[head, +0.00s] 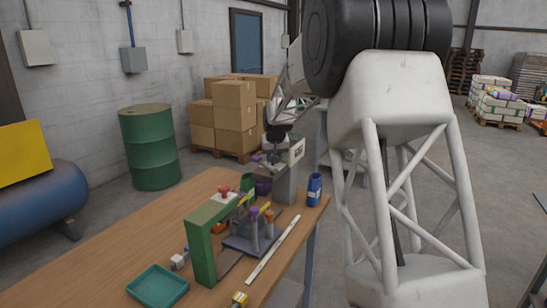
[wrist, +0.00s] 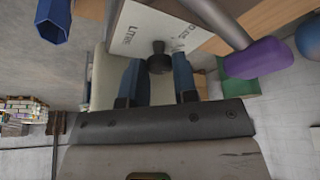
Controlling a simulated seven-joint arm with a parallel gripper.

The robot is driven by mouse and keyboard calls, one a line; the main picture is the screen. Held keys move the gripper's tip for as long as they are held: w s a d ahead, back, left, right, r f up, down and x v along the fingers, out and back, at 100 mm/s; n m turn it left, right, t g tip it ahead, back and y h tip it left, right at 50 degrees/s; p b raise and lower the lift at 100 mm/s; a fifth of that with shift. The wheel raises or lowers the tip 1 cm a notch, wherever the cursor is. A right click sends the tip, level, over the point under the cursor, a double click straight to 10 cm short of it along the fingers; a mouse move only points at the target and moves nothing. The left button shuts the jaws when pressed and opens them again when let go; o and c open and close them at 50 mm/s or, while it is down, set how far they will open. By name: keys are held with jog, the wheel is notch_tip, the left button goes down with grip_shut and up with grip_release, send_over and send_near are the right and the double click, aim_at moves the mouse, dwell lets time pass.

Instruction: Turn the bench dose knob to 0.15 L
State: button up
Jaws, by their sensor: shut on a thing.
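The dose knob (wrist: 158,60) is small and black and stands out from a white dial plate (wrist: 148,28) in the wrist view. The plate carries the word "Litre" and small marks; I cannot read the knob's setting. My gripper (wrist: 158,74) has its two blue fingers on either side of the knob, shut on it. In the head view the white plate (head: 297,150) tops a grey housing (head: 285,184) at the bench's far end. My gripper (head: 273,156) is beside it there; the knob and fingertips are too small or hidden to make out.
A purple-ended lever (wrist: 258,58) projects close to the dial. A blue container (head: 314,188) stands beside the housing. The wooden bench (head: 110,262) also holds a green frame (head: 203,252), several levers and a teal tray (head: 158,286). The near left bench surface is clear.

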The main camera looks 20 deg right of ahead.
jog(key=shift+m, duration=0.4)
jog(key=m+h, duration=0.1)
jog(key=m, duration=0.1)
jog(key=m+h, duration=0.1)
jog(key=m, duration=0.2)
jog(key=shift+w+a+g, duration=0.1)
jog(key=shift+a+g, duration=0.1)
jog(key=shift+g, duration=0.1)
jog(key=m+g, duration=0.1)
jog(key=m, duration=0.2)
jog(key=m+g+h, duration=0.1)
jog(key=m, duration=0.2)
jog(key=shift+w+a+h, duration=0.1)
jog(key=shift+w+h, duration=0.05)
jog(key=shift+h, duration=0.15)
jog(key=o, duration=0.9)
jog(key=shift+r, duration=0.1)
jog(key=shift+v, duration=3.8)
